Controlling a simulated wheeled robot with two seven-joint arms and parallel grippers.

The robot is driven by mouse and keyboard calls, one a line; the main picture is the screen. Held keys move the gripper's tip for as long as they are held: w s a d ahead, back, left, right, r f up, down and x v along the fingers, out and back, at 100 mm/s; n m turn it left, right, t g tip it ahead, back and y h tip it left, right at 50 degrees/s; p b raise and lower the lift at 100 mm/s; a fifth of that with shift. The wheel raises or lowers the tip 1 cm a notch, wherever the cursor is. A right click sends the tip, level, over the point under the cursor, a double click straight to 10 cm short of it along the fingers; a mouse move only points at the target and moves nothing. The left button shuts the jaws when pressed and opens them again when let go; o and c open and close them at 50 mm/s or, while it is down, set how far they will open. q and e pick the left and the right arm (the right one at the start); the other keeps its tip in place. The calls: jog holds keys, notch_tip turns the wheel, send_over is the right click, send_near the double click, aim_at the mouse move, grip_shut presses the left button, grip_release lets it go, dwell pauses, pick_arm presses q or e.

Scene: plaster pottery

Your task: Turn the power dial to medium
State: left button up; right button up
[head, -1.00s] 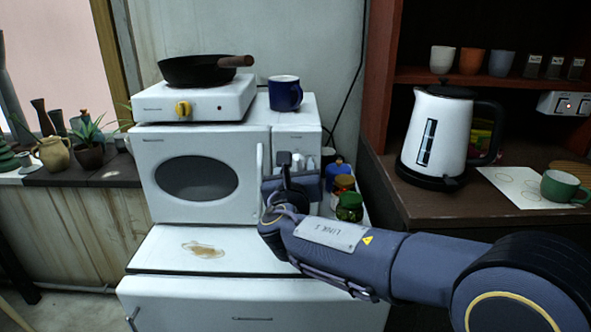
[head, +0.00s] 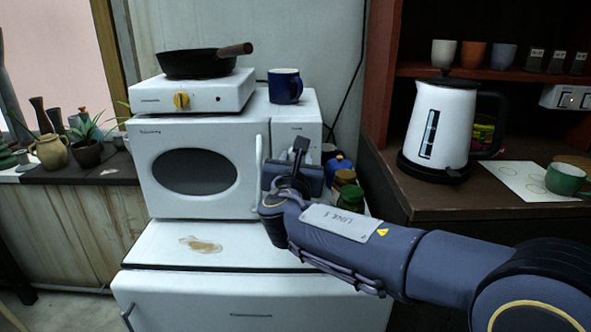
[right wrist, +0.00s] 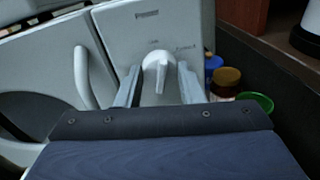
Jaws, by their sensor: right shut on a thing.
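A white microwave (head: 245,150) with an oval dark window stands on a white fridge, its control panel at the right. On that panel, a white dial with a raised grip bar (right wrist: 161,72) shows in the right wrist view. My right gripper (right wrist: 158,84) is shut on this dial, one finger on each side. The print around the dial is too small to read, so its setting cannot be told. In the head view my right gripper (head: 292,172) is at the panel and hides the dial. My left gripper is not in view.
The microwave's vertical handle (head: 258,175) is just left of my right gripper. Several jars, one green-lidded (head: 350,197), stand close on its right. A hot plate (head: 212,97) with a yellow knob and pan, and a blue mug (head: 285,86), are on top. A kettle (head: 443,130) is at right.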

jog(key=shift+d+f+m+y+b, duration=0.1)
jog(key=shift+m+y+b, duration=0.35)
jog(key=shift+m+b, duration=3.9)
jog(key=shift+d+f+m+y+b, duration=0.1)
jog(key=shift+m+y+b, duration=0.35)
jog(key=shift+m+b, duration=3.85)
jog(key=shift+r+m+p, duration=0.1)
jog(key=shift+m+p, duration=0.7)
jog(key=shift+m, duration=0.25)
jog(key=o, duration=1)
